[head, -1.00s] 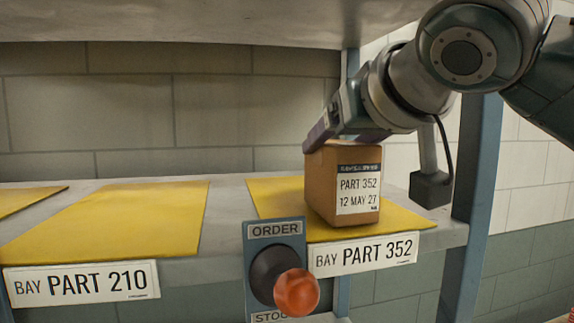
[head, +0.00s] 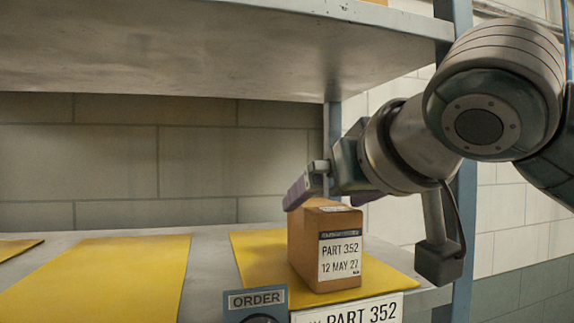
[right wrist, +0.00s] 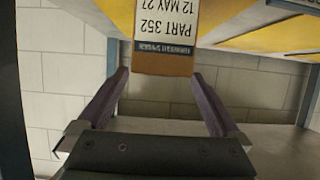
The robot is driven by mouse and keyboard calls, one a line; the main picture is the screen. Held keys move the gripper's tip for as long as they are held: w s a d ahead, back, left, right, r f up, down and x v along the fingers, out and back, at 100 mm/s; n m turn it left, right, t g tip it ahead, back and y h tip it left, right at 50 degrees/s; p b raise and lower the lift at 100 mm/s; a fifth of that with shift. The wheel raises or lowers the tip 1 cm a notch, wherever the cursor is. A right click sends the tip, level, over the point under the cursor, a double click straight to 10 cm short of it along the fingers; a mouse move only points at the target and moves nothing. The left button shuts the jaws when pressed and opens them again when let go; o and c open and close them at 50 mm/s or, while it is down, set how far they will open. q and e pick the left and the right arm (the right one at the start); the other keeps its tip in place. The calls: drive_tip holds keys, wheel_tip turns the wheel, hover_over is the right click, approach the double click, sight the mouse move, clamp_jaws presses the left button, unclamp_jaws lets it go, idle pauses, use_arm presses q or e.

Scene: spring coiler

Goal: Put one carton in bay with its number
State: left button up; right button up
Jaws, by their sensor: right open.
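A brown carton (head: 325,247) stands upright on the yellow mat of the right-hand bay. Its white label (head: 340,257) reads PART 352, 12 MAY 27. The bay sign below it (head: 350,312) also reads PART 352. My right gripper (head: 328,186) is open at the carton's top, with its purple fingers apart. In the right wrist view the carton (right wrist: 165,58) shows upside down, beyond and between the spread fingertips (right wrist: 160,78). Whether a finger touches it I cannot tell. My left gripper is not in view.
Another yellow mat (head: 110,275) lies empty to the left, with part of a third at the far left. An upper shelf (head: 200,50) hangs above. A blue upright (head: 465,230) stands right of the bay. The ORDER plate (head: 255,300) is in front.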

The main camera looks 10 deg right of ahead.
drive_tip(key=shift+p+v, duration=1.1)
drive_tip(key=shift+v, duration=3.25)
drive_tip(key=s+d+f+g, duration=0.1)
drive_tip(key=s+f+g, duration=0.4)
drive_tip(key=s+f, duration=0.5)
drive_tip(key=s+d+f+n+g, duration=0.1)
drive_tip(key=s+f+g, duration=0.3)
drive_tip(key=s+f, duration=0.7)
wheel_tip(320, 180, down, 5)
drive_tip(key=shift+d+f+n+g, duration=0.2)
drive_tip(key=shift+d+n+g, duration=0.1)
drive_tip(key=shift+d+g, duration=0.15)
